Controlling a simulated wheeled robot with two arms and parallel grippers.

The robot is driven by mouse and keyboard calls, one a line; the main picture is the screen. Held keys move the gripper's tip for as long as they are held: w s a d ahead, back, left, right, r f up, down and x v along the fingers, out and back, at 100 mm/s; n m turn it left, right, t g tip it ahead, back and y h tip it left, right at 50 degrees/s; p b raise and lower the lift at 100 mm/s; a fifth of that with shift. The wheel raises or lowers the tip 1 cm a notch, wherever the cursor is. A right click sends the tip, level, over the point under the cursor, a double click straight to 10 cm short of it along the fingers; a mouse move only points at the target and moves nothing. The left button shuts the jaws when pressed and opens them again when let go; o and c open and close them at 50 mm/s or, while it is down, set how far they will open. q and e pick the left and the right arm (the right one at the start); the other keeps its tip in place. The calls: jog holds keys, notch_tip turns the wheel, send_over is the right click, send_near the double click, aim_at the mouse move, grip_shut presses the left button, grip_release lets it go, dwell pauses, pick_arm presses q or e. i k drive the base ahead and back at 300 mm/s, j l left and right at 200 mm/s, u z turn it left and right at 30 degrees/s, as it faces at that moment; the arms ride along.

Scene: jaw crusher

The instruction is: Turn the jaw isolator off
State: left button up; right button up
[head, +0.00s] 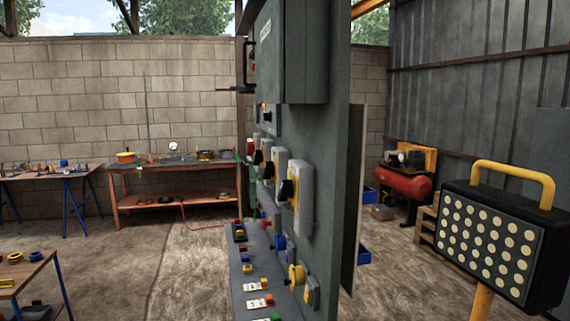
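The grey control panel (336,150) stands in the middle of the head view, seen nearly edge-on. Several rotary isolators with black handles and yellow plates sit in a row on its left-facing side. The nearest isolator (287,190) is the clearest; another isolator (268,170) is just behind it, and a further one (258,157) is partly hidden. I cannot read any labels on them, so I cannot tell which is the jaw isolator or how its handle is set. Neither of my grippers shows in this view.
Below the isolators a sloping console (254,270) carries coloured buttons. A grey cabinet (292,50) juts out above. A yellow-handled floodlight (490,240) stands at right, near a red compressor (405,187). Workbenches (170,168) line the back wall.

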aim_at(258, 158)
jog(key=i+j, duration=0.4)
jog(key=j, duration=0.15)
jog(key=i+j+z, duration=0.1)
jog(key=i+j, duration=0.3)
jog(key=j, duration=0.15)
